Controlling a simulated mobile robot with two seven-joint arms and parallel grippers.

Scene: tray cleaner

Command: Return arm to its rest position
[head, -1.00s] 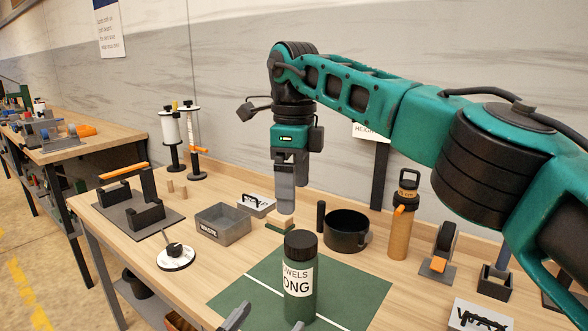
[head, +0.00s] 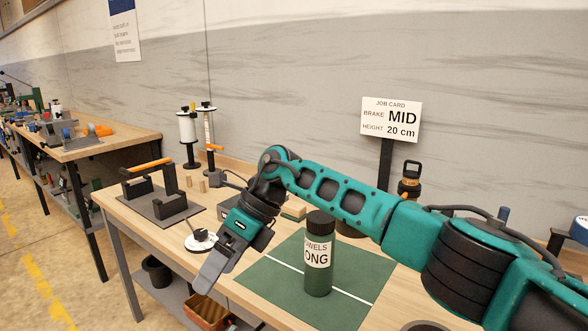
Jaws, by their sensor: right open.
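My right arm (head: 345,197) comes in from the right and reaches across the table. My right gripper (head: 207,283) points down and to the left, over the front edge of the table in the picture. It is open, with nothing seen between its fingers. A dark green bottle (head: 318,275) with a black cap stands upright on the green mat (head: 270,270), to the right of the gripper and apart from it. My left gripper is not in view.
A white round stand (head: 201,241) is close to the right gripper. A grey rack (head: 165,208), two spools (head: 187,135) and a job card (head: 391,119) reading "MID" and "20 cm" stand farther back. The arm partly hides a grey bin and an orange bottle.

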